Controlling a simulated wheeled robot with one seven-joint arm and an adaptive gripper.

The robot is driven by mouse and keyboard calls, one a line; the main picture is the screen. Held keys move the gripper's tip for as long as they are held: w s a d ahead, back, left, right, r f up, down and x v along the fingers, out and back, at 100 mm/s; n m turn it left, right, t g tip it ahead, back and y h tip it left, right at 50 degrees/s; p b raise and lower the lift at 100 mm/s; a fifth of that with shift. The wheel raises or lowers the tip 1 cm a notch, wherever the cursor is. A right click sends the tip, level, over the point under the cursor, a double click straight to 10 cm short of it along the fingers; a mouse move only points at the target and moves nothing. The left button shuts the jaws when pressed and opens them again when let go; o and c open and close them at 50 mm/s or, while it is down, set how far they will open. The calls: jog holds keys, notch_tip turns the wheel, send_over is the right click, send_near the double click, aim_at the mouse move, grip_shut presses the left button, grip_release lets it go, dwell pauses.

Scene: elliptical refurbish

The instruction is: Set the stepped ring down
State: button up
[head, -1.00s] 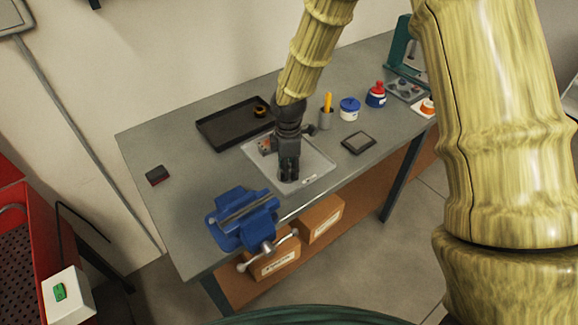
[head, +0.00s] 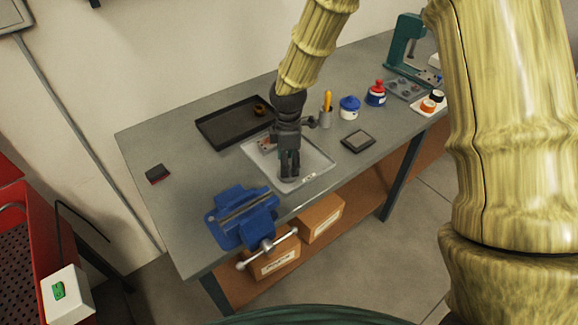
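My gripper (head: 290,174) points down over the pale, shallow tray (head: 317,164) in the middle of the bench. Its two dark fingers show close together, but at this size I cannot tell whether they are open or shut, or whether anything is between them. A small brass-brown ring (head: 259,109) lies at the right end of the black tray (head: 222,128), behind and left of my gripper. I cannot tell whether it is the stepped ring. A small reddish-grey part (head: 266,144) shows at the pale tray's left back, partly hidden by my gripper.
A blue vise (head: 240,217) stands at the bench's front edge. A cup with a yellow-handled tool (head: 326,112), a blue-lidded jar (head: 349,108), a red-capped bottle (head: 376,94) and a dark square pad (head: 358,140) stand to the right. The bench's left side (head: 185,150) is mostly clear.

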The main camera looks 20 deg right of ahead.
notch_tip(320, 180, up, 10)
jog(key=b, duration=0.2)
dwell(0.3)
